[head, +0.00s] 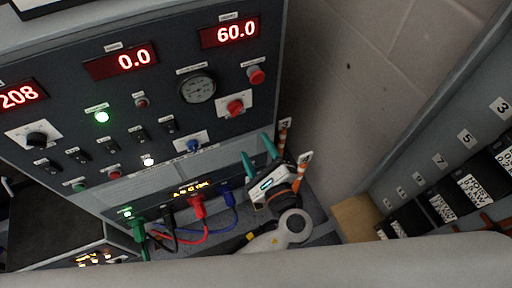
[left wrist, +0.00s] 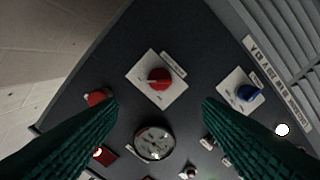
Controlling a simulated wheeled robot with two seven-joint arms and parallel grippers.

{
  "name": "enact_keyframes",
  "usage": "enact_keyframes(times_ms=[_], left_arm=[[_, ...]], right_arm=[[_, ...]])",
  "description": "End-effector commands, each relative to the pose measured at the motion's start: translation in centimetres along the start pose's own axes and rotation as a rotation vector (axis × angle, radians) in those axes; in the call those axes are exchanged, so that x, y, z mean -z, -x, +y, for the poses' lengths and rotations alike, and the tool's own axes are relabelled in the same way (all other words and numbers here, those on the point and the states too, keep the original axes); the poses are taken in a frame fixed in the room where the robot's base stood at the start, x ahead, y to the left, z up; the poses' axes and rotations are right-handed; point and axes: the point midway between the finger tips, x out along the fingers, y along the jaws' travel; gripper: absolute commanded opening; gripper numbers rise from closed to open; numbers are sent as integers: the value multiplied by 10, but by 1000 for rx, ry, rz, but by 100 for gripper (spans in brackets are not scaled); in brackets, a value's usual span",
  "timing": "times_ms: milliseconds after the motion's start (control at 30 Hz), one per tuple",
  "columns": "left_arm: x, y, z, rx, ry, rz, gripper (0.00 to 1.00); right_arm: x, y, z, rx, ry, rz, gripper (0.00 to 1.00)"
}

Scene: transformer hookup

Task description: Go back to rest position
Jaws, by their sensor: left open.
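My left gripper (head: 259,156) is in the lower middle of the head view, in front of the control panel (head: 150,75). Its teal fingers are apart with nothing between them. In the left wrist view, the open fingers (left wrist: 160,115) point at the panel face. Between and beyond them are a red rotary knob (left wrist: 159,78) on a white plate and a round gauge (left wrist: 154,143). The fingers appear apart from the panel controls. My right gripper is not in view.
Red, black, green and blue leads plug into the panel's lower part, including a red plug (head: 196,207). A blue knob (head: 193,146) sits close to the gripper. A breaker cabinet (head: 450,150) stands at right. A cardboard-coloured box (head: 357,217) lies between them.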

Motion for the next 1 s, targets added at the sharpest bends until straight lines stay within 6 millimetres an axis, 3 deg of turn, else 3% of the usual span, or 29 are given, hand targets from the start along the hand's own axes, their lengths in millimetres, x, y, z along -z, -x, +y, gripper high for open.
enact_keyframes(times_ms=[333, 467, 567, 767, 867, 1000], left_arm=[[-1, -1, -1, 2, 0, -4, 60], [-21, -6, -24, 41, -2, -65, 60], [-54, -12, -70, 126, 13, -174, 60], [-123, 0, -205, 426, 144, -421, 60], [-145, 21, -276, 615, 256, -501, 60], [-161, 65, -374, 911, 467, -540, 60]], right_arm=[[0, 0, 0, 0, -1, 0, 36], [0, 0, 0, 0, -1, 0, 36], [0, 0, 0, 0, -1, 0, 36], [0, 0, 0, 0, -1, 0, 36], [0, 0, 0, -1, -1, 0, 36], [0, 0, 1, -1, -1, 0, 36]])
